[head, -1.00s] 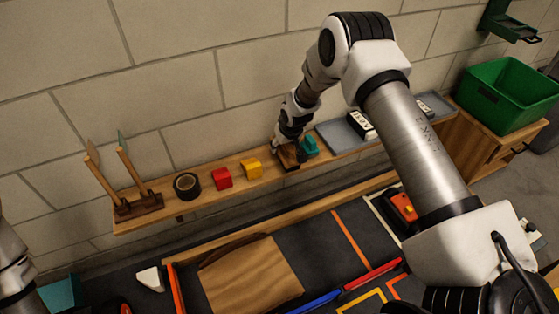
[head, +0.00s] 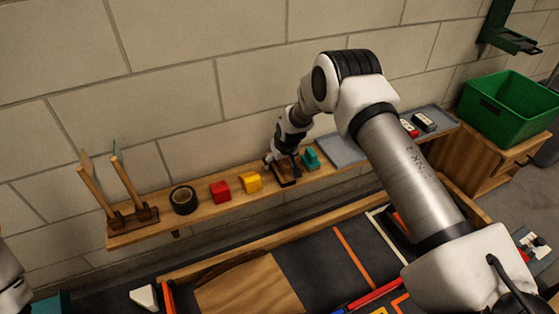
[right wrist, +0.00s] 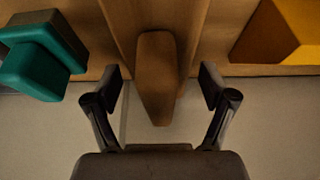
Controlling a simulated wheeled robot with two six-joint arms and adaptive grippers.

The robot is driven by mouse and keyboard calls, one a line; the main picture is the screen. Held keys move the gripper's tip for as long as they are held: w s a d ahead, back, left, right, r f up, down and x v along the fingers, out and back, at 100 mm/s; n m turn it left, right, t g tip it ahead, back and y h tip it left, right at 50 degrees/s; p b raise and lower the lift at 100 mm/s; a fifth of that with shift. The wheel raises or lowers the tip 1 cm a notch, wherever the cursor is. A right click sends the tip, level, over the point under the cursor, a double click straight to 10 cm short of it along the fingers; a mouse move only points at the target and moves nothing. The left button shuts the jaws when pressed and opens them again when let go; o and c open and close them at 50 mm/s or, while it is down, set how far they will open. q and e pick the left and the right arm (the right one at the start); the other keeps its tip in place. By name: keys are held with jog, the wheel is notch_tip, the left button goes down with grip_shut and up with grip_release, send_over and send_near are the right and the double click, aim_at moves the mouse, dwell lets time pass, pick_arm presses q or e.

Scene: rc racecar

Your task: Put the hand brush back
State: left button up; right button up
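A brown wooden piece with a tapered, rounded end, apparently the hand brush's handle (right wrist: 157,75), shows in the right wrist view. It sits between the two fingers of my right gripper (right wrist: 165,88), with a gap on each side. The gripper is open. In the head view my right gripper (head: 277,160) is at the wall shelf (head: 235,193), over a dark brown holder (head: 287,181) between the yellow and teal blocks. The brush's bristles are not visible. My left gripper is out of view; only a bit of that arm shows at the left edge.
A yellow block (head: 251,182), red block (head: 220,192), black tape roll (head: 184,200) and rack with two upright wooden-handled tools (head: 133,216) stand left on the shelf. A teal block (head: 310,159) and grey tray (head: 341,149) are to the right. A green bin (head: 508,106) stands far right.

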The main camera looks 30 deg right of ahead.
jog(key=shift+r, duration=0.3)
jog(key=p+v, duration=0.4)
jog(key=v, duration=0.7)
jog(key=shift+p, duration=0.3)
jog(key=shift+s+r, duration=0.25)
jog(key=shift+r, duration=0.1)
jog(key=s+a+f+g+y, duration=0.1)
jog(key=s+a+f, duration=0.2)
jog(key=s+f, duration=0.25)
jog(key=s+a+f+g, duration=0.1)
jog(key=s+a+f, duration=0.2)
jog(key=s+f, duration=0.3)
jog(key=s+a+f+g, duration=0.1)
jog(key=s, duration=1.3)
jog(key=s+a+f+g, duration=0.1)
jog(key=s+f, duration=0.1)
jog(key=s, duration=1.2)
jog(key=shift+a+h, duration=0.25)
jog(key=shift+h, duration=0.15)
